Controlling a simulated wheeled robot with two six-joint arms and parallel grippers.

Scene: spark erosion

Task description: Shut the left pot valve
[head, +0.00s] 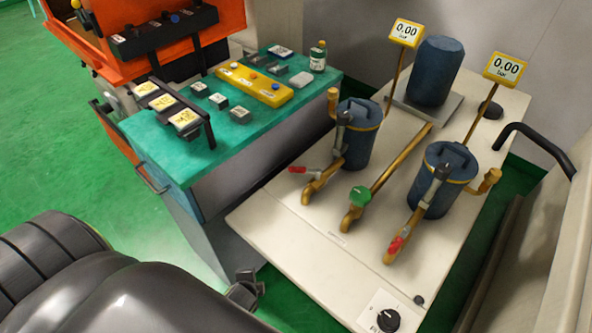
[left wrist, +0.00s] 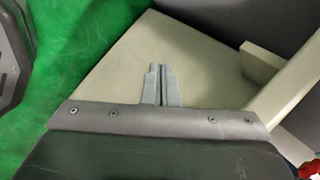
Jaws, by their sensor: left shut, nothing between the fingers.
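The left pot (head: 362,140) is a dark blue lidded canister on the cream bench. Its brass pipe (head: 322,184) runs down toward the front left. The left pot valve's red lever (head: 305,171) sticks out to the left, across the pipe. The right pot (head: 436,190) has a similar red lever (head: 397,244), which looks roughly in line with its pipe. My left gripper (head: 245,291) is low by the bench's front left edge, well apart from the valve. In the left wrist view its fingers (left wrist: 159,84) are together and empty. My right gripper is not in view.
A green handwheel (head: 360,194) sits on the middle pipe between the pots. Two gauges, left (head: 406,33) and right (head: 507,69), read 0.00 bar. A teal-topped table (head: 200,152) stands left of the cream bench (head: 290,231). A dark knob (head: 388,320) is at the front.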

